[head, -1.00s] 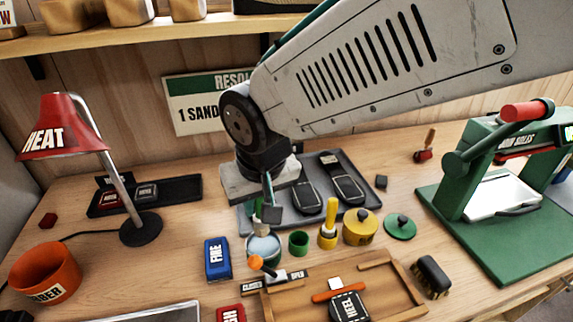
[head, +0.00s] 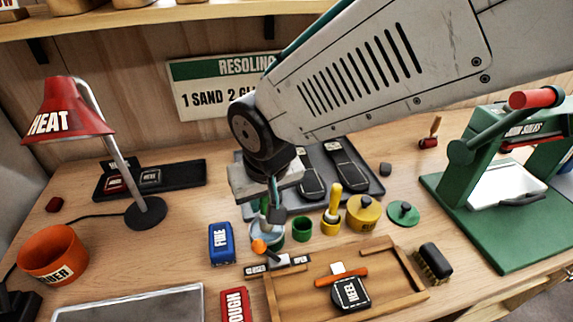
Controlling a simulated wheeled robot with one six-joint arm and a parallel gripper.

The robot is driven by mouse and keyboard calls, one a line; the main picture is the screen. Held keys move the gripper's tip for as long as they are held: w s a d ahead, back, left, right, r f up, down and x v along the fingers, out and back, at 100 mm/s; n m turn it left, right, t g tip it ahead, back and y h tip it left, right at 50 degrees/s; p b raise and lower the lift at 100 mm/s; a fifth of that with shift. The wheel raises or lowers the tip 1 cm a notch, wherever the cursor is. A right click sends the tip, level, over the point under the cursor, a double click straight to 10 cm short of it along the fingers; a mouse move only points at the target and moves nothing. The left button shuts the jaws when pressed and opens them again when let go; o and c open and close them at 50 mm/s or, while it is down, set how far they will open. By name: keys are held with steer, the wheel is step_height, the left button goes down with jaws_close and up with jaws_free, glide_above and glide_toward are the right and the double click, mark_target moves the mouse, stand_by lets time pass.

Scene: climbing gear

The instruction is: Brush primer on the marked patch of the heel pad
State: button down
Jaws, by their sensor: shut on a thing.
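The black heel pad (head: 351,293), lettered in white, lies in a wooden tray (head: 283,302) at the front, under an orange bar (head: 341,277). I cannot make out the marked patch on it. My gripper (head: 272,208) points down over a pale blue-white jar (head: 266,235). It is shut on a brush with a green handle (head: 264,203). The brush's lower end is at the jar's mouth, and its bristles are hidden. An orange-knobbed lever (head: 259,246) with a closed/open label stands in front of the jar.
Right of the jar stand a green cup (head: 302,228), a yellow brush in its pot (head: 331,221), a yellow tin (head: 363,213) and a green lid (head: 403,212). A blue FINE block (head: 221,243) is left. The red lamp (head: 68,110) stands left.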

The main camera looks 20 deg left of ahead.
steer(key=shift+f, duration=0.55)
stand_by(1.4)
steer(key=shift+r, duration=3.55)
steer(key=shift+r, duration=0.1)
